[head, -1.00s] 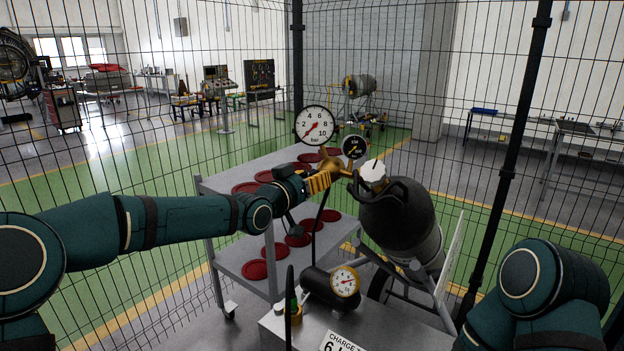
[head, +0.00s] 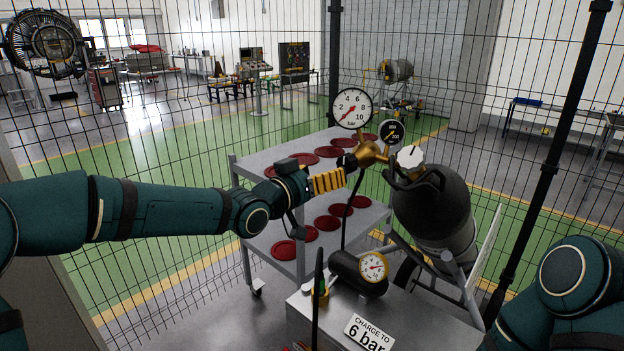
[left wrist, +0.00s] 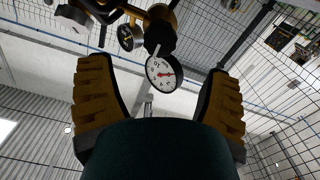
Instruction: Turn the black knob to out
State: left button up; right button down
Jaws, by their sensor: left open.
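The black knob (head: 347,162) sticks out on the left side of the brass regulator (head: 369,154), under the large white gauge. My left gripper (head: 340,178), with yellow ribbed fingers, is just below and left of the knob in the head view. In the left wrist view the knob (left wrist: 160,38) shows beyond the open fingers (left wrist: 155,75), roughly between their tips, with a pale mark on it. The fingers look apart from it. Any lettering for out is too small to read. My right gripper is out of view.
The large gauge (head: 352,108) and a small black gauge (head: 391,132) sit on the regulator beside the dark cylinder (head: 432,212). A grey shelf cart (head: 262,168) with red discs stands behind. A small tank with a gauge (head: 373,267) is below. Wire fence surrounds the area.

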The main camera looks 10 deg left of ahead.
pick_arm(q)
jog(key=shift+v, duration=1.6)
